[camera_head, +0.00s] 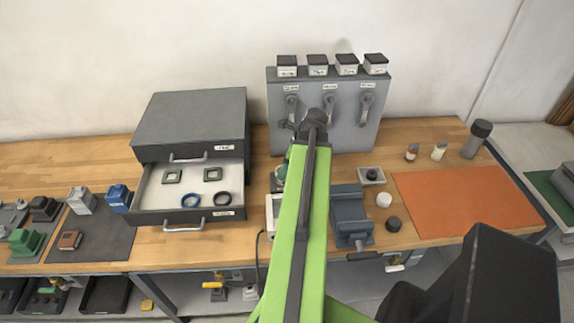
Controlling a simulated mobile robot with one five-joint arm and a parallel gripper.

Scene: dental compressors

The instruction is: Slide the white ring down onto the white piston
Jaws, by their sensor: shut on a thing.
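A small white cylinder, which looks like the white piston (384,199), stands on the wooden bench right of the grey vise. I cannot make out a white ring anywhere. My green arm reaches up through the middle of the view and ends in a dark joint in front of the grey panel. My gripper's fingers do not show, so what they hold is hidden. The arm covers part of the bench left of the vise.
A grey vise (350,214), a dark cylinder (394,224) and a small tray (371,176) are near the white cylinder. An open drawer (160,185) holds blue and black rings and square frames. An orange mat (467,203) lies clear at right. A grey panel (350,125) stands behind.

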